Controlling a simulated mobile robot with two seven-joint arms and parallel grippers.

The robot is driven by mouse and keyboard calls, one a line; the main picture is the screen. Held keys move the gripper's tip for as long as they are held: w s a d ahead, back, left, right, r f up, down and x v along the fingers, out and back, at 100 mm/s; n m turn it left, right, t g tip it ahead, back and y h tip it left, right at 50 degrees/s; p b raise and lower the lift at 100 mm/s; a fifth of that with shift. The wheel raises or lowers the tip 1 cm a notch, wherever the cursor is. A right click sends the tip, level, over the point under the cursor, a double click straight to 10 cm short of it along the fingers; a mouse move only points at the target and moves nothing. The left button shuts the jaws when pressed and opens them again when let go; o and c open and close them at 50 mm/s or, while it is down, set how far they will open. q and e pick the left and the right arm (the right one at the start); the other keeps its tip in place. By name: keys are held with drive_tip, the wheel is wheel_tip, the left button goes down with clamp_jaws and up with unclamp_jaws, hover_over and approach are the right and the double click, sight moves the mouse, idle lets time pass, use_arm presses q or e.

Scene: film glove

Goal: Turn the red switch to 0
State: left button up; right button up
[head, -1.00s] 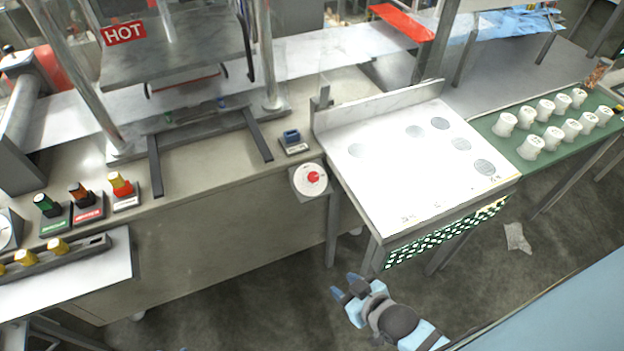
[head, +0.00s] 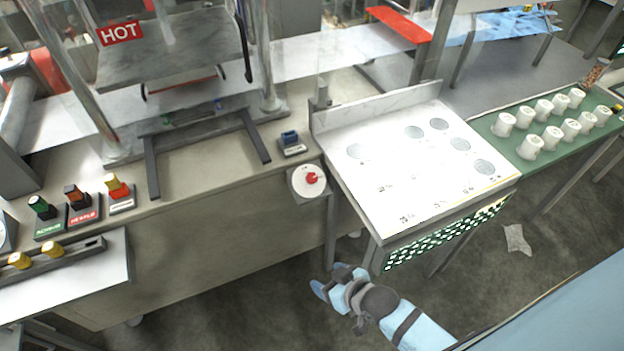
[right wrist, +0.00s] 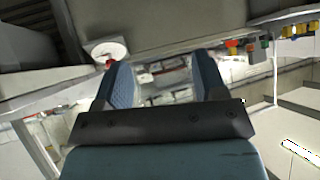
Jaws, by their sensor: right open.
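The red switch (head: 312,178) is a small red knob on a round white dial plate (head: 297,188), mounted on the front face of the machine bench. The dial's markings are too small to read. My right gripper (head: 327,279) is below the dial and slightly to its right, in front of the bench, apart from the switch. In the right wrist view the two blue fingers of the gripper (right wrist: 165,80) stand apart with nothing between them. The white dial (right wrist: 108,50) shows there to the left of the fingers, with the red switch (right wrist: 110,62) partly hidden by the left finger. My left gripper is not visible.
A white metal table (head: 385,170) stands right of the dial, its leg close to my right gripper. A blue switch (head: 290,138) sits on the bench top above the dial. Several coloured buttons (head: 76,196) are at the left. The floor below the bench front is clear.

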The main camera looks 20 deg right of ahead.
drive_tip(key=w+a+f+g+y+b, duration=0.1)
drive_tip(key=w+f+g+b, duration=0.1)
drive_tip(key=w, duration=0.5)
drive_tip(key=w+a+f+g+b, duration=0.1)
drive_tip(key=w+f+b, duration=0.15)
drive_tip(key=w, duration=0.45)
drive_tip(key=m+g+h+b, duration=0.3)
drive_tip(key=g+h+b, duration=0.3)
drive_tip(key=b, duration=0.4)
approach(312, 177)
drive_tip(key=shift+g+y, duration=0.5)
drive_tip(key=shift+y, duration=0.2)
drive_tip(key=f, duration=0.6)
drive_tip(key=w+d+f+b, duration=0.1)
drive_tip(key=f, duration=0.1)
drive_tip(key=shift+d+f, duration=0.1)
drive_tip(key=shift+f, duration=0.3)
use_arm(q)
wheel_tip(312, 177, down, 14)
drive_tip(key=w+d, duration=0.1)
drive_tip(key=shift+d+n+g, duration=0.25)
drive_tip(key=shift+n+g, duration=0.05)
use_arm(e)
drive_tip(key=shift+f, duration=0.6)
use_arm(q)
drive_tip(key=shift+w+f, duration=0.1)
use_arm(e)
drive_tip(key=c, duration=0.9)
